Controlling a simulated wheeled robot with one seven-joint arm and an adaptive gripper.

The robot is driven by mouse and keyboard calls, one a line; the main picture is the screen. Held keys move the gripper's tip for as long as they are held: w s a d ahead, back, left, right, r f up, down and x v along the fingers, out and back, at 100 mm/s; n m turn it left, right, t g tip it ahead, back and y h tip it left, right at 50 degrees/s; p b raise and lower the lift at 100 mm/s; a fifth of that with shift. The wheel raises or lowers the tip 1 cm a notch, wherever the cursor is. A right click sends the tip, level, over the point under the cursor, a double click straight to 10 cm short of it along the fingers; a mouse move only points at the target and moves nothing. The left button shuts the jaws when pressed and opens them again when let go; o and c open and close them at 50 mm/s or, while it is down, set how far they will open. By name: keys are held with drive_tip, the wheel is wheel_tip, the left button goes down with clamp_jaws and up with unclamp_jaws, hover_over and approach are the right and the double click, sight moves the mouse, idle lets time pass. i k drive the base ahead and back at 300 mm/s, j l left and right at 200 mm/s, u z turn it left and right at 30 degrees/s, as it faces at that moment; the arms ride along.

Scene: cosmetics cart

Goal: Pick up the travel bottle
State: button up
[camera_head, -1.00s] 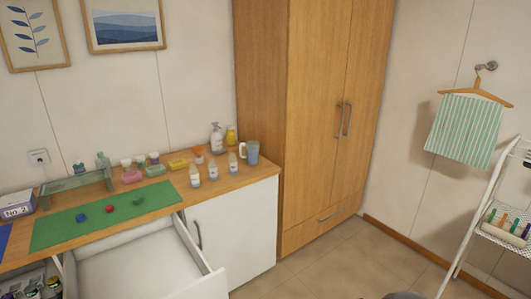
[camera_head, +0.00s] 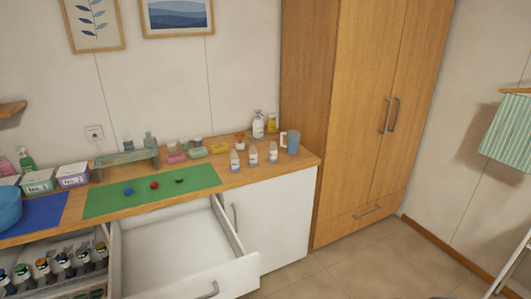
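Three small clear bottles with white tops stand in a row on the wooden counter (camera_head: 295,168): a left one (camera_head: 235,161), a middle one (camera_head: 253,157) and a right one (camera_head: 273,153). They look like travel bottles, but I cannot tell which one is meant. Small greenish bottles also stand at the glass shelf (camera_head: 125,158) further left. My gripper is not in view.
An open white drawer (camera_head: 185,285) juts out below the green mat (camera_head: 150,197). A tall wardrobe (camera_head: 345,120) stands right; floor (camera_head: 345,265) before it is clear.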

sight(253, 152)
drive_tip(key=i+z, duration=0.2)
drive_tip(key=i, duration=1.95)
